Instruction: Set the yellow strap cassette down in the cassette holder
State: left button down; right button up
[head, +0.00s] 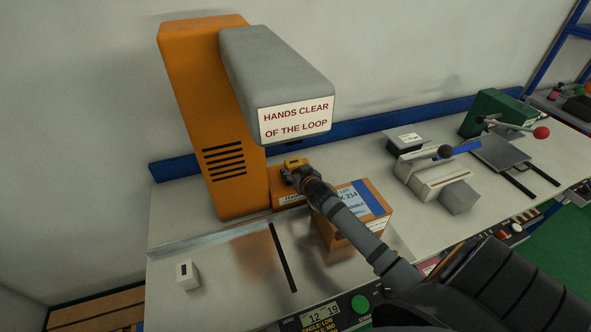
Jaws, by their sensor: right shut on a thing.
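The yellow strap cassette (295,162) shows as a small yellow piece at the tip of my right gripper (294,170), below the grey overhanging head of the machine. The right gripper is shut on it, and its fingers and wrist hide much of the cassette. Just under and behind the gripper is a low orange block with a white label (283,199), which looks like the cassette holder; the arm covers part of it. I cannot tell whether the cassette touches it. My left gripper is not in view.
The orange machine column (200,110) and grey head (275,75) stand close to the gripper. An orange carton (350,205) stands under my right forearm. A small white block (187,275) sits front left. Grey devices (440,178) and a green press (500,112) are at right.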

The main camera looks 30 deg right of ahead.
jog(key=o, duration=1.5)
jog(key=shift+f, duration=0.15)
jog(key=shift+r, duration=0.25)
jog(key=v, duration=1.2)
jog(key=shift+f, duration=0.1)
